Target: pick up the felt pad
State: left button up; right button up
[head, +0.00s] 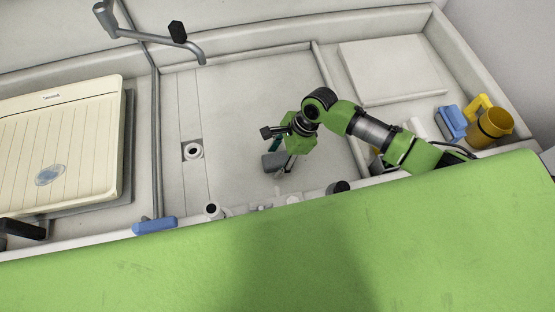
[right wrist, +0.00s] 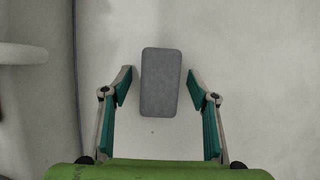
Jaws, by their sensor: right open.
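The felt pad (right wrist: 160,82) is a grey rounded rectangle lying on the pale basin floor in the right wrist view. In the head view the grey pad (head: 271,161) shows partly beside my right gripper (head: 283,156). In the right wrist view my right gripper (right wrist: 159,84) is open, with one teal-lined finger on each side of the pad and a gap on both sides. Nothing is held. I cannot tell how high the fingertips are above the floor. My left gripper is not in view.
A cream ribbed board (head: 60,150) lies at the left, a grey pipe with a swivel spout (head: 150,38) beside it. Floor around the pad is clear.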

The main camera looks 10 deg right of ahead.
jog(key=shift+f+p, duration=0.2)
jog(key=shift+p, duration=0.2)
dwell(0.4)
jog(key=shift+c, duration=0.3)
jog(key=c, duration=1)
